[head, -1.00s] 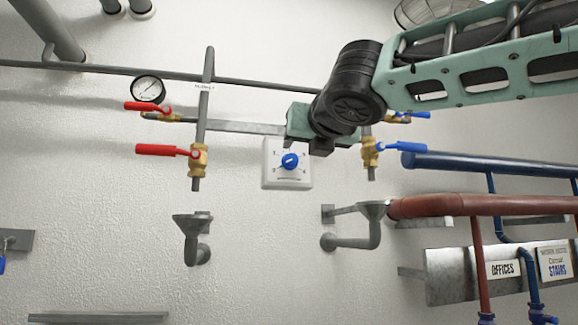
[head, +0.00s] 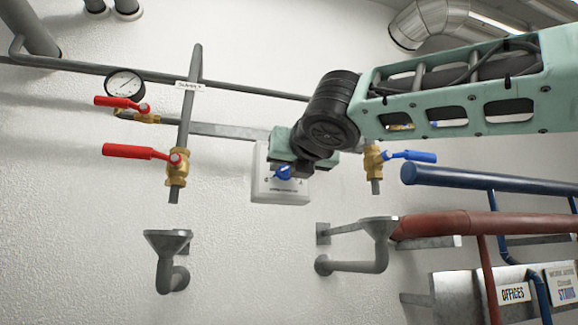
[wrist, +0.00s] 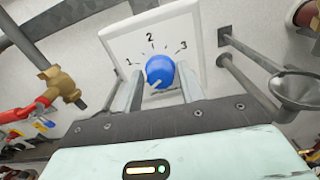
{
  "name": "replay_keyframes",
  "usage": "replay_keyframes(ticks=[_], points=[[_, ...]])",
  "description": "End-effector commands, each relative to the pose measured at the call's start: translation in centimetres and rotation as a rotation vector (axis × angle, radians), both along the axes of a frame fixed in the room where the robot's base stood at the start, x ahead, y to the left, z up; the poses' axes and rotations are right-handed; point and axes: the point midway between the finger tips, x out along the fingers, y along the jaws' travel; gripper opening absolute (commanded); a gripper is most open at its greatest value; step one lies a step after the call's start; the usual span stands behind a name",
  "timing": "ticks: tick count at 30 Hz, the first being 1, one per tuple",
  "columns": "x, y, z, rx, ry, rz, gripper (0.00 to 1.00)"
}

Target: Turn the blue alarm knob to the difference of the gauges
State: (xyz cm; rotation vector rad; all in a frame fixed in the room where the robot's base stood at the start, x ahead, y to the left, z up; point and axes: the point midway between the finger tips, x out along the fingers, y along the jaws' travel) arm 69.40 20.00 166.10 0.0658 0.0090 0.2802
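The blue alarm knob (wrist: 160,70) sits on a white dial plate (wrist: 120,48) marked 1, 2 and 3 in the wrist view. A pale mark on the knob points to the lower left. My gripper (wrist: 161,74) is open, with one finger on each side of the knob and a gap on both sides. In the head view the knob (head: 283,172) shows just below my gripper, which hides the upper part of the white box (head: 282,190). One round gauge (head: 125,83) hangs on the left pipe; its reading is too small to tell. No second gauge shows.
Red-handled valves (head: 140,152) are on the left pipe, and blue-handled valves (head: 410,156) on the right one, partly behind my arm. Grey drain funnels (head: 168,240) stand below. Red and blue pipes (head: 470,222) run at the right. The wall under the box is clear.

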Motion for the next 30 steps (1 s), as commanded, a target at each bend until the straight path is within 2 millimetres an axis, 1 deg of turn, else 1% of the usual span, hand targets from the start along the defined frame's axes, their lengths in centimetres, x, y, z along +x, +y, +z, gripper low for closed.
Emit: replay_keyframes(ticks=[1,3,11,17,23,30], points=[[0.0,0.0,0.0,0.0,0.0,0.0,0.24],[0.0,0.0,0.0,0.0,0.0,0.0,0.07],[-0.01,0.0,-0.01,0.013,0.004,0.0,0.07],[-0.04,0.03,-0.04,0.08,0.023,0.001,0.07],[-0.07,0.07,-0.07,0.218,0.063,0.002,0.07],[-0.04,0.03,-0.18,0.433,0.126,0.002,0.07]])
